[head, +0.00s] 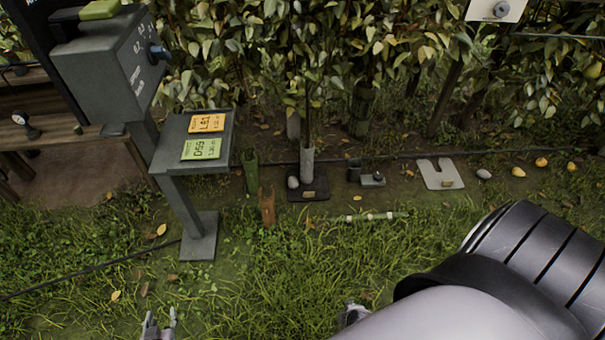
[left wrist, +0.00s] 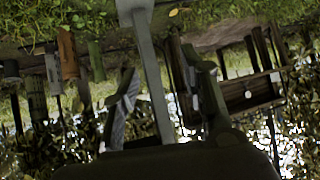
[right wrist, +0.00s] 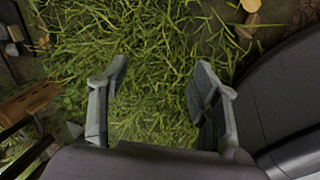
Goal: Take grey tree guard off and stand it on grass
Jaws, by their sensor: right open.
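The grey tree guard (head: 307,163) stands upright around a thin dark trunk, above a dark square mat (head: 318,187). A grey tube, likely the same guard, shows in the upside-down left wrist view (left wrist: 52,72). My left gripper (head: 160,323) is open and empty low over the grass (head: 270,270), left of and nearer than the guard. My right gripper (head: 353,314) is mostly hidden behind my right arm in the head view. The right wrist view shows its fingers (right wrist: 158,100) apart, with only grass between them.
A green guard (head: 251,171) and a brown guard (head: 267,206) stand just left of the grey one. A grey post stand (head: 198,237) with a tray is further left. A notched pale plate (head: 431,172) lies right. A whitish rod (head: 370,217) lies in front. The foreground grass is open.

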